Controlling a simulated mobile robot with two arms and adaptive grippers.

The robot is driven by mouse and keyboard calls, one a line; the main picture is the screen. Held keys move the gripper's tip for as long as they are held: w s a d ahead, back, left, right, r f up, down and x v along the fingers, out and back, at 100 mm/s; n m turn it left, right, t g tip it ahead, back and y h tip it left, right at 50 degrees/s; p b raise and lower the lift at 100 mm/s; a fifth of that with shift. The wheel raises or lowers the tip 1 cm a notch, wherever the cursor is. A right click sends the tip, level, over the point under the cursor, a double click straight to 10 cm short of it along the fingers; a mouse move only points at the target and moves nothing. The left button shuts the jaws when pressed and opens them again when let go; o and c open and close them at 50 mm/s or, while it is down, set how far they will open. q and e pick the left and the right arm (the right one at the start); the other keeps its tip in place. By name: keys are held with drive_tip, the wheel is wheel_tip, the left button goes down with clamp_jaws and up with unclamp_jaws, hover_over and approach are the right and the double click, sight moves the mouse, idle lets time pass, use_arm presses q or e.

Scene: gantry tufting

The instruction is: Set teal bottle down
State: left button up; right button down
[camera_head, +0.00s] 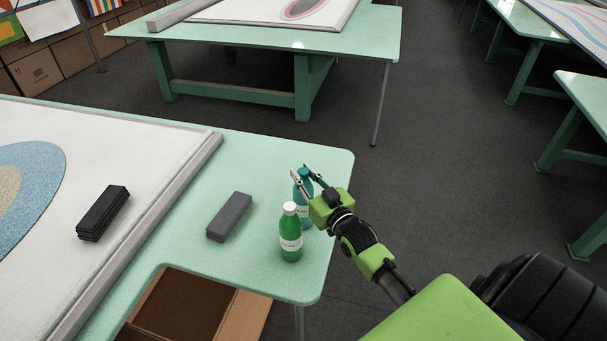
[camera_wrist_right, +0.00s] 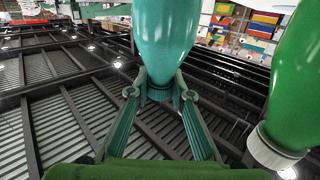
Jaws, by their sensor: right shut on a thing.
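The teal bottle (camera_head: 305,210) is upright at the right end of the pale green table, partly hidden behind the green bottle (camera_head: 290,238). My right gripper (camera_head: 302,173) is shut on its top end. In the right wrist view the teal bottle (camera_wrist_right: 165,35) hangs between the two fingers (camera_wrist_right: 160,93), which close around its narrow neck end. I cannot tell whether its base touches the table. The green bottle with a white cap stands just in front of it and also shows at the right of the wrist view (camera_wrist_right: 300,85). My left gripper is out of view.
A grey block (camera_head: 230,217) lies left of the bottles on the table (camera_head: 190,255). Dark stacked blocks (camera_head: 102,213) lie on the framed white canvas (camera_head: 125,155). The table's right edge is close to the bottles. An open cardboard box (camera_head: 185,305) is below.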

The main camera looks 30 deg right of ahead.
drive_tip(key=c, duration=1.8)
unclamp_jaws()
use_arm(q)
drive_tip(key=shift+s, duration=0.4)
use_arm(e)
drive_tip(key=shift+s+r, duration=0.1)
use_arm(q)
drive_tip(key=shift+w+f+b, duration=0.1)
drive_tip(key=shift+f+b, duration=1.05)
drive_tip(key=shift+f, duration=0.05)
use_arm(e)
drive_tip(key=shift+s+a, duration=0.15)
drive_tip(key=shift+s, duration=1.85)
drive_tip(key=shift+s+a, duration=0.15)
drive_tip(key=shift+s, duration=1.8)
drive_tip(key=shift+s+a, duration=0.15)
drive_tip(key=shift+s, duration=1.85)
